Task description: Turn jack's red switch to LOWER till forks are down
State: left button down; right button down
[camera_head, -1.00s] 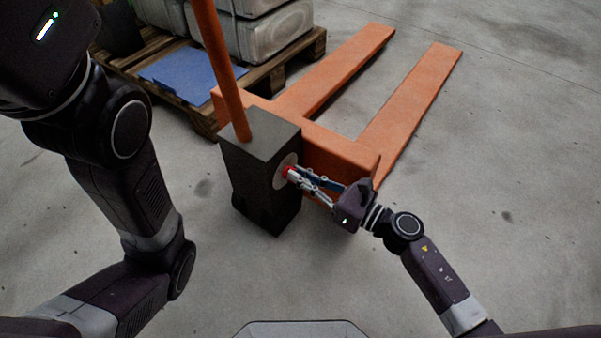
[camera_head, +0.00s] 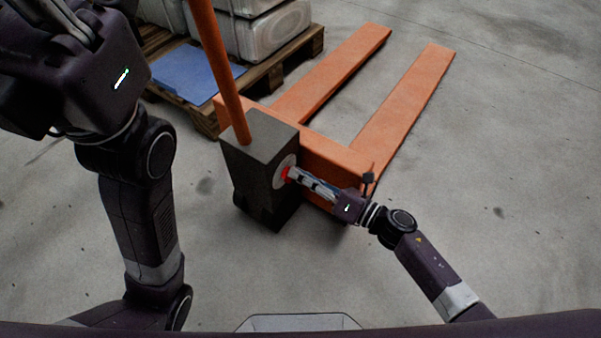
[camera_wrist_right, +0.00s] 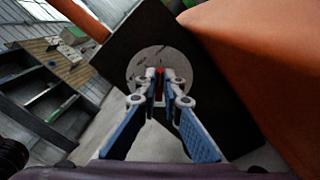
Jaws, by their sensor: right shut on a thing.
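The orange pallet jack (camera_head: 400,97) stands on the floor with a dark box-shaped housing (camera_head: 250,180) and an upright orange handle (camera_head: 217,65). On the housing's right face is a pale round dial plate (camera_head: 278,172) with the red switch (camera_head: 287,173) at its middle. My right gripper (camera_head: 294,174) is shut on the red switch. In the right wrist view the fingertips (camera_wrist_right: 159,88) pinch the red switch (camera_wrist_right: 160,72) in front of the dial plate (camera_wrist_right: 140,68); its markings are too small to read. My left gripper (camera_head: 65,15) is raised at the top left, partly cut off by the frame.
Grey shelving (camera_wrist_right: 45,95) shows in the right wrist view. The floor right of the jack is clear.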

dwell(0.4)
jog(key=c, duration=2.1)
grip_release()
jog(key=shift+s+d, duration=0.1)
jog(key=shift+d, duration=0.05)
jog(key=v, duration=1.1)
jog(key=shift+s+d, duration=0.2)
jog(key=shift+d, duration=0.1)
